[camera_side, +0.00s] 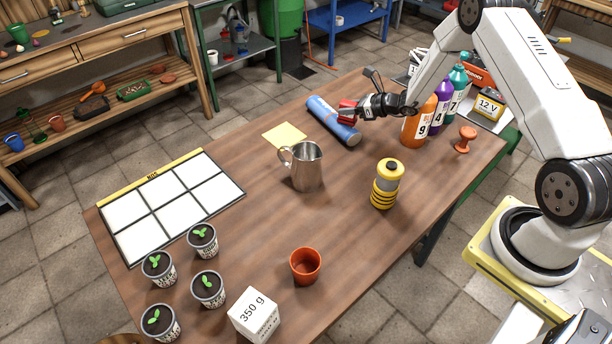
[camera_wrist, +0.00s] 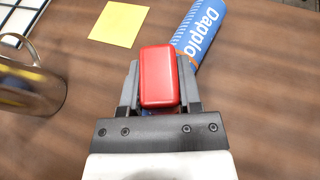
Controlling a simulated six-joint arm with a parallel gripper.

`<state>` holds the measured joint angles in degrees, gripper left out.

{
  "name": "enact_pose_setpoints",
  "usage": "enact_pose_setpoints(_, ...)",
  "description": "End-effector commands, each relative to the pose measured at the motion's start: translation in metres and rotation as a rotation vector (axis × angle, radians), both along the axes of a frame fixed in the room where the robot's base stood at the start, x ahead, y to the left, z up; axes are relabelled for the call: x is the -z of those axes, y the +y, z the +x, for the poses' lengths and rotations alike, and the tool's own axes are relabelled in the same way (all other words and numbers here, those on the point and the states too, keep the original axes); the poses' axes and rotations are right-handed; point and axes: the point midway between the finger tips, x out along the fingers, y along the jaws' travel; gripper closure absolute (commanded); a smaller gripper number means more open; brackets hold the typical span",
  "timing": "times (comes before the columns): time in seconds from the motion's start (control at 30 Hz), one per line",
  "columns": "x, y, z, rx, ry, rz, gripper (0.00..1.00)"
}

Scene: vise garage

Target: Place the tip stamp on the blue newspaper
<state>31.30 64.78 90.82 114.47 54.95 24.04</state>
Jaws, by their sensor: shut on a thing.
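My gripper (camera_side: 358,108) is shut on a red block with rounded edges (camera_side: 347,107), which I take to be the tip stamp; no lettering on it is readable. In the wrist view the red block (camera_wrist: 158,76) sits between the two fingers (camera_wrist: 158,90). The rolled blue newspaper (camera_side: 325,115) lies on the table. The block overlaps the newspaper in the side view; I cannot tell whether they touch. In the wrist view the newspaper (camera_wrist: 202,28) extends up and right from behind the block, its lower part hidden.
A yellow sheet (camera_side: 284,135) and a metal jug (camera_side: 306,168) are left of the newspaper. Numbered bottles (camera_side: 418,124) stand close right of my gripper, with a red-orange knobbed object (camera_side: 465,139) beyond. A yellow-black cylinder (camera_side: 386,184) is nearer the front. Bare table lies between.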

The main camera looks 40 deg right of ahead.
Motion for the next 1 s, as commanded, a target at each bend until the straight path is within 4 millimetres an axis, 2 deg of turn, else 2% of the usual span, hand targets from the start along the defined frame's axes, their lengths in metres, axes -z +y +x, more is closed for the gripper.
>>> enact_pose_setpoints(0.13,0.003,0.0,0.0,0.0,0.0,0.0,1.0)
enact_pose_setpoints(0.17,0.003,0.0,0.0,0.0,0.0,0.0,0.5)
enact_pose_setpoints(0.2,0.002,0.0,0.0,0.0,0.0,-0.001,0.37)
enact_pose_setpoints(0.27,0.002,0.0,0.0,0.0,0.0,0.0,0.21)
enact_pose_setpoints(0.73,-0.001,0.0,0.0,0.0,0.0,-0.001,0.21)
enact_pose_setpoints(1.0,-0.01,-0.009,-0.021,0.001,0.0,0.0,0.21)
